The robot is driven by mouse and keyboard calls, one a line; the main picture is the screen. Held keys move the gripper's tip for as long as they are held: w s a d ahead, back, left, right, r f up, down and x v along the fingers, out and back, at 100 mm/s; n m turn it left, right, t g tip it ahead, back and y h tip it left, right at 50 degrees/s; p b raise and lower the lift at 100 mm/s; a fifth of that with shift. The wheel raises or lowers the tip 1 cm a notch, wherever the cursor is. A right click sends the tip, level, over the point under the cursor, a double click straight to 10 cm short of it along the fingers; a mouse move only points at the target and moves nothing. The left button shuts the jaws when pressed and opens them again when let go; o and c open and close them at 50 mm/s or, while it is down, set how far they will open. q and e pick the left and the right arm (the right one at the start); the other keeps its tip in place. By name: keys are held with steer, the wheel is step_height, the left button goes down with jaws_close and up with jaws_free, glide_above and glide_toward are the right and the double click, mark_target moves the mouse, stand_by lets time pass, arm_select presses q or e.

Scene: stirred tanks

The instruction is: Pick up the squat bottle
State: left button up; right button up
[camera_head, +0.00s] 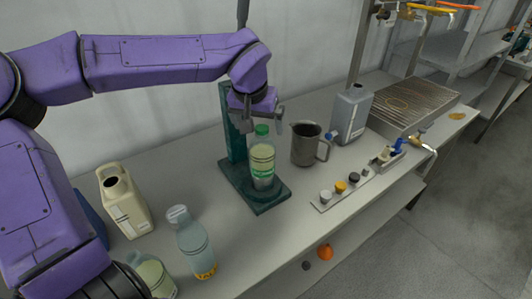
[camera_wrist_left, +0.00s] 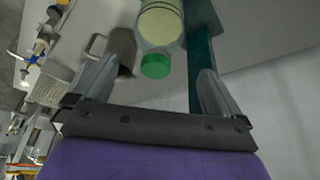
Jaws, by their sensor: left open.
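In the left wrist view, the green cap (camera_wrist_left: 155,66) shows between the spread fingers (camera_wrist_left: 155,82), with nothing held. A low, wide bottle with pale green contents (camera_head: 153,274) stands at the bottom left, partly hidden by my left arm and cut by the frame edge. I cannot tell for sure which one is the squat bottle. My right gripper is out of view.
A metal mug (camera_head: 305,146) stands right of the stand, close to the gripper. A grey jug (camera_head: 351,113) is farther right. A clear bottle with an orange band (camera_head: 195,243) and a cream jug (camera_head: 125,203) stand left. A knob panel (camera_head: 341,188) lies near the front edge.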

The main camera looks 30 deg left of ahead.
mark_target(263, 140)
arm_select(q)
steer(key=shift+f, duration=0.65)
steer(key=shift+w+f, duration=0.1)
steer(key=shift+f, duration=0.25)
steer(key=x, duration=0.5)
steer(key=shift+w+d+f+p, duration=0.15)
steer(key=shift+w+f+p, duration=0.05)
steer(key=shift+f+p, duration=0.2)
steer(key=shift+r, duration=0.1)
steer(key=c, duration=1.2)
